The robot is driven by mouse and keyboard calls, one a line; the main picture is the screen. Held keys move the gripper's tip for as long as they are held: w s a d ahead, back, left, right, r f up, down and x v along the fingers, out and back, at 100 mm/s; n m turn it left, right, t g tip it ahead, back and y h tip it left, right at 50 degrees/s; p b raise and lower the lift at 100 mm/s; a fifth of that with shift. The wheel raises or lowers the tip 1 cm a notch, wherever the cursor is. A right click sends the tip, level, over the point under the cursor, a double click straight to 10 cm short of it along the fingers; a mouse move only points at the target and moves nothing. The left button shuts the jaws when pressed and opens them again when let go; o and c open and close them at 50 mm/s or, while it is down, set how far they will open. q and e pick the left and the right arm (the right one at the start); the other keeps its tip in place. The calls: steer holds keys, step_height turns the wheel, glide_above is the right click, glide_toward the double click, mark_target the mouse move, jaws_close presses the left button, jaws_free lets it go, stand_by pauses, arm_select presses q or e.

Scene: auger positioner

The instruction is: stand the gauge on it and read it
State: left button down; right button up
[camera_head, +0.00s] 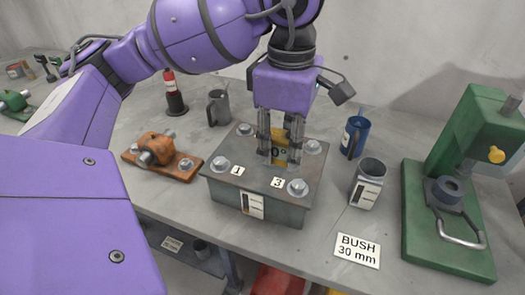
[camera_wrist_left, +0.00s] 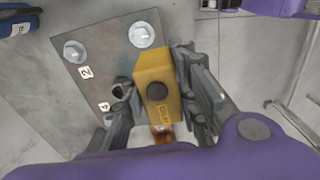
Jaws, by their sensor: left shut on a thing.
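A grey metal block (camera_head: 258,195) with a flat top plate stands on the bench, with a bolt at each corner and number labels such as 1 and 3. My left gripper (camera_head: 279,148) points down over the plate's middle, shut on the yellow gauge (camera_head: 281,157). In the left wrist view the yellow gauge (camera_wrist_left: 157,85) with a black round knob sits between the fingers, over the plate (camera_wrist_left: 105,75). I cannot tell whether its base touches the plate. My right gripper is out of view.
An orange clamp-like fixture (camera_head: 158,151) is left of the block. A grey labelled cup (camera_head: 368,184), a blue mug (camera_head: 355,136) and a green press (camera_head: 445,220) stand to the right. A "BUSH 30 mm" card (camera_head: 357,250) lies near the front edge. A dark mug (camera_head: 218,107) stands behind.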

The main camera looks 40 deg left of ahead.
arm_select(q)
glide_above(259, 177)
steer(key=d, duration=0.1)
step_height(259, 177, down, 5)
steer(key=shift+s+f, duration=0.15)
steer(key=shift+f, duration=0.05)
steer(key=shift+a+f, duration=0.55)
steer(key=shift+f, duration=0.2)
steer(key=shift+f+p, duration=0.3)
steer(key=shift+f, duration=1.15)
steer(key=shift+f, duration=0.25)
steer(key=c, duration=1.4)
jaws_free()
steer(key=shift+r, duration=0.15)
